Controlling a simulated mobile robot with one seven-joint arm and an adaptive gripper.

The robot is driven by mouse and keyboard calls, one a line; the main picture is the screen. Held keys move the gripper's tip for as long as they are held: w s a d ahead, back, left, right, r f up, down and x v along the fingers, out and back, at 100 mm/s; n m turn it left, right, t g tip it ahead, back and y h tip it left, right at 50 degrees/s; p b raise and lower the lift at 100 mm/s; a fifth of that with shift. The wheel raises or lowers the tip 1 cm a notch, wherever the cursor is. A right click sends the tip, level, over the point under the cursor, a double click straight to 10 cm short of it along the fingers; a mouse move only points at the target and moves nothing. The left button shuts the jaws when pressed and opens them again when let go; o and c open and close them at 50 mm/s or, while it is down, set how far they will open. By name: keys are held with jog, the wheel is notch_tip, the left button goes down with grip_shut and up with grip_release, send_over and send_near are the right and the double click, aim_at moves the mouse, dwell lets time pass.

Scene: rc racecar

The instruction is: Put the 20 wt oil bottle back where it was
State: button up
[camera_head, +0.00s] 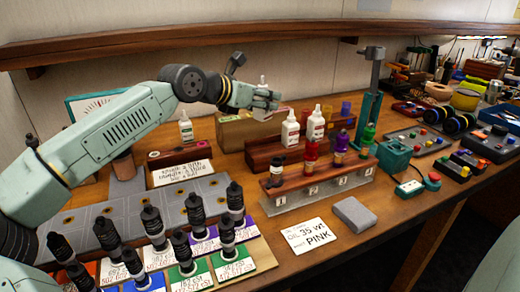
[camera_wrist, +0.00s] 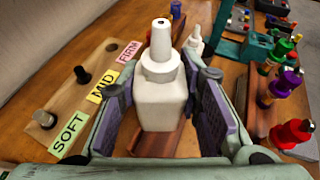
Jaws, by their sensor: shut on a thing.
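My gripper (camera_head: 268,98) is shut on a white bottle with a pointed nozzle cap, held upright. In the wrist view the bottle (camera_wrist: 160,95) stands between the two finger pads, over a reddish-brown wooden block (camera_wrist: 150,147); I cannot tell whether it touches the block. No label shows on its visible side, so I cannot read its weight. In the head view, two white bottles (camera_head: 290,130) (camera_head: 315,125) stand in the reddish-brown bottle rack (camera_head: 262,155), right of and below my gripper. Another white bottle (camera_head: 186,128) stands at left on a small holder (camera_head: 180,154).
A grey-fronted stand (camera_head: 320,190) holds several colored shocks. Several black shocks (camera_head: 150,222) stand on labelled cards at front left. A board with SOFT, MID and FIRM labels (camera_wrist: 70,133) lies left in the wrist view.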

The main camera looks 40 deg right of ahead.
notch_tip(320, 180, down, 9)
jog(key=p, duration=0.3)
jog(key=shift+f, duration=0.35)
jog(key=shift+f+b, duration=0.2)
jog(key=shift+b, duration=0.15)
jog(key=o, duration=1.1)
jog(key=shift+o, duration=0.2)
jog(key=shift+r, duration=0.1)
jog(key=shift+r+p, duration=0.25)
jog(key=shift+p, duration=0.15)
jog(key=v, duration=1.1)
jog(key=shift+a, duration=0.4)
